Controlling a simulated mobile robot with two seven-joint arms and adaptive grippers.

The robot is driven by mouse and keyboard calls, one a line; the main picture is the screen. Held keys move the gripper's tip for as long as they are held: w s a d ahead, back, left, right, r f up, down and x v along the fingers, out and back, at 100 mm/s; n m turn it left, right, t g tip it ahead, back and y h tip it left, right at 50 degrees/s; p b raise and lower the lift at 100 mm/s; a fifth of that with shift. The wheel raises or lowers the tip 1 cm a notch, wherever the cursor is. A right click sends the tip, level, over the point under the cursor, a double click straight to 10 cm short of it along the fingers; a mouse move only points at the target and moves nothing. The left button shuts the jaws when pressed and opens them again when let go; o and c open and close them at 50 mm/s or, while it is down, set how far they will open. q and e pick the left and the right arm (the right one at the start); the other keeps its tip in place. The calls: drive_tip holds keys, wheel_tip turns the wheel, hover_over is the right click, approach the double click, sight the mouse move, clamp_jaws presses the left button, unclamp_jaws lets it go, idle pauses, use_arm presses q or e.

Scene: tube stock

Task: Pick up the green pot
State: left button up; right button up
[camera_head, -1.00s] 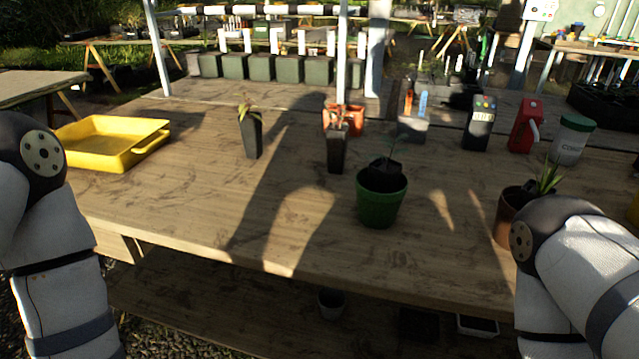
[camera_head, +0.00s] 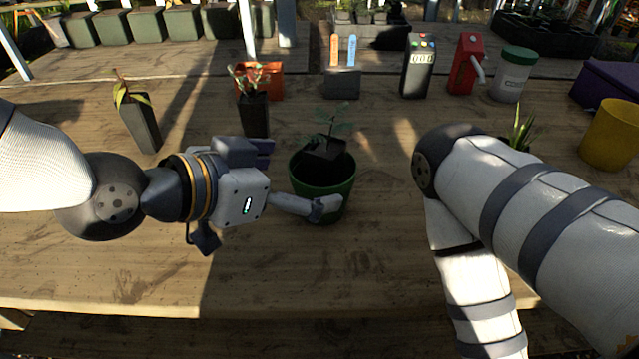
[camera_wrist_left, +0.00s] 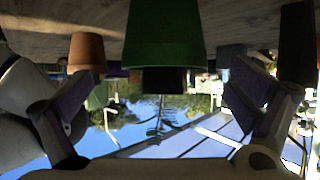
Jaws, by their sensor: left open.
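The green pot (camera_head: 335,187) stands upright on the wooden table, with a small black pot (camera_head: 326,151) holding a leafy seedling inside its rim. My left gripper (camera_head: 298,180) is at the pot's left side, its fingers spread and pointing toward it. In the left wrist view, which is upside down, the green pot (camera_wrist_left: 163,35) is centred between the open fingers (camera_wrist_left: 160,105), with gaps on both sides. Contact does not show. My right arm reaches in from the right; its gripper is out of view.
Behind stand a black pot (camera_head: 254,115) with reddish leaves, another black pot (camera_head: 142,128), an orange pot (camera_head: 270,82) and a red device (camera_head: 465,65). A spiky plant (camera_head: 521,130) is partly hidden behind my right arm. The front left tabletop is clear.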

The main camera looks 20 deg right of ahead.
sight(314, 170)
use_arm(q)
drive_tip(key=x, duration=0.6)
drive_tip(key=shift+w+r, duration=0.1)
drive_tip(key=shift+w, duration=0.15)
drive_tip(key=c, duration=1.2)
drive_tip(key=shift+r, duration=0.15)
